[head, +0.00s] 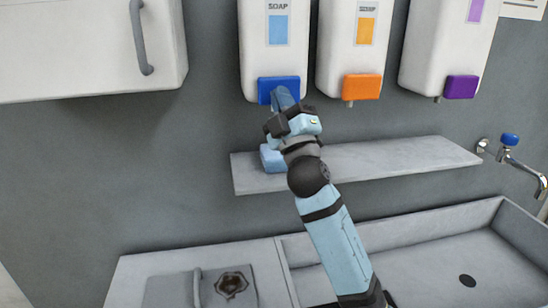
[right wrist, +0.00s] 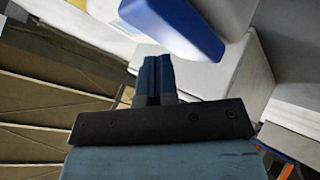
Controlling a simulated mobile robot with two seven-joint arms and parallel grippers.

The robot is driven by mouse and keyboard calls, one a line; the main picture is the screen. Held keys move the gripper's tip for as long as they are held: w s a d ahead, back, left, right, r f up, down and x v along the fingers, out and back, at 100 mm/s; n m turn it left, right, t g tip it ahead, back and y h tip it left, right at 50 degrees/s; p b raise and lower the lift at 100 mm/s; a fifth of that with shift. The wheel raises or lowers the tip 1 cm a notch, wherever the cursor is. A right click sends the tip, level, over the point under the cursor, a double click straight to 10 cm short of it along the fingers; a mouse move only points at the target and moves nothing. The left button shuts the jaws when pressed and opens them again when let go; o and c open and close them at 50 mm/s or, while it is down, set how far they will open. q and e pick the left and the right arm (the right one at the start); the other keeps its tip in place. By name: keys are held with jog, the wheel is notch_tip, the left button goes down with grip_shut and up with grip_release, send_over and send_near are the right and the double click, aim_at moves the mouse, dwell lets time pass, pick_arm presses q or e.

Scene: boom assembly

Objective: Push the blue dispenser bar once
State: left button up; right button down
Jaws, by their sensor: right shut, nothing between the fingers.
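The blue dispenser bar (head: 279,84) is at the bottom of the left white soap dispenser (head: 258,55) on the wall. In the right wrist view the blue bar (right wrist: 178,22) is at the top, just beyond the fingertips. My right gripper (head: 284,97) is shut and empty, its tips at the bar's lower edge in the head view. In the right wrist view its shut fingers (right wrist: 156,64) point up toward the bar. I cannot tell whether they touch it. The fingertips overlap part of the bar in the head view. My left gripper is not in view.
Dispensers with an orange bar (head: 362,87) and a purple bar (head: 461,87) hang to the right. A grey shelf (head: 400,157) runs below, with a blue object (head: 271,158) on it partly behind my gripper. A sink (head: 430,270) with a tap (head: 520,165) is lower right. A white cabinet (head: 80,50) is upper left.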

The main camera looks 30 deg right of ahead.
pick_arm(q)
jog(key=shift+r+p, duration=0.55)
pick_arm(e)
jog(key=s, duration=0.2)
jog(key=s+a, duration=0.1)
jog(key=s, duration=0.2)
jog(key=shift+s+a, duration=0.25)
jog(key=shift+s, duration=0.15)
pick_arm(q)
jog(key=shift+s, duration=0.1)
pick_arm(e)
jog(key=shift+f, duration=0.1)
